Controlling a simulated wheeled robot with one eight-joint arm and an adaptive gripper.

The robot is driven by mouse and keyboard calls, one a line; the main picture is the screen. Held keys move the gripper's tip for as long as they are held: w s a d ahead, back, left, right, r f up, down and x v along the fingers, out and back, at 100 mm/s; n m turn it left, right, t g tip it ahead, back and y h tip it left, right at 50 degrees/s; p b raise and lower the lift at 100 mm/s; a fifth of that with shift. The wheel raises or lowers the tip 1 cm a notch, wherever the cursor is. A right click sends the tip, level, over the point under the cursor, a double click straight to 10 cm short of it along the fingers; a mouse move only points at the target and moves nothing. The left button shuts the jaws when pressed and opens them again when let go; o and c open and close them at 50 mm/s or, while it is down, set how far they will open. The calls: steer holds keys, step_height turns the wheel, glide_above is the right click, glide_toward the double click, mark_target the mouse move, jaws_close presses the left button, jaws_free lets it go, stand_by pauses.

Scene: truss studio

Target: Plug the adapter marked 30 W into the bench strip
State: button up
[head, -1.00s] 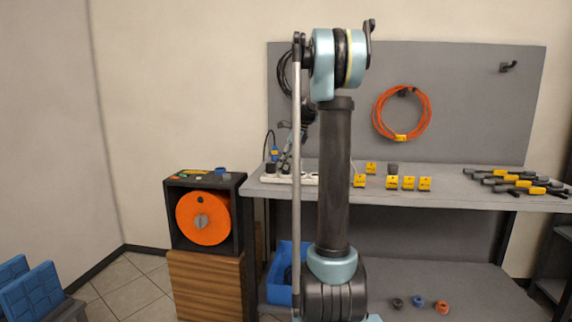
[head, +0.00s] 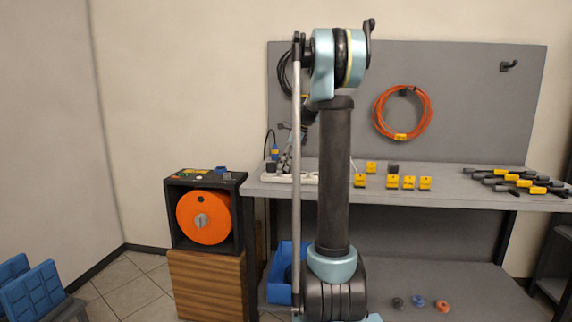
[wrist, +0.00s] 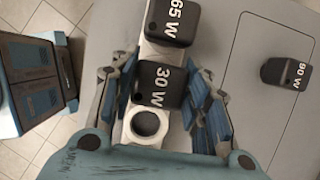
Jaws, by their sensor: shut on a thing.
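In the wrist view, my gripper (wrist: 163,98) is shut on the black adapter marked 30 W (wrist: 158,84), with a blue-and-dark finger on either side of it. The adapter is lined up over the white bench strip (wrist: 130,132), between the black 65 W adapter (wrist: 172,22) and an empty round socket. From above, I cannot tell whether it is fully seated. In the head view, the strip (head: 308,179) lies at the left end of the bench, and my arm partly hides the gripper there.
A black adapter, seemingly marked 90 W (wrist: 288,72), lies apart on the bench to the right. Several yellow-marked blocks (head: 408,182) and dark tools with yellow parts (head: 515,181) are farther right. An orange reel (head: 203,217) stands left of the bench.

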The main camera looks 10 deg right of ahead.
steer(key=shift+f, duration=0.45)
stand_by(0.4)
steer(key=o, duration=1.8)
steer(key=shift+r, duration=4.5)
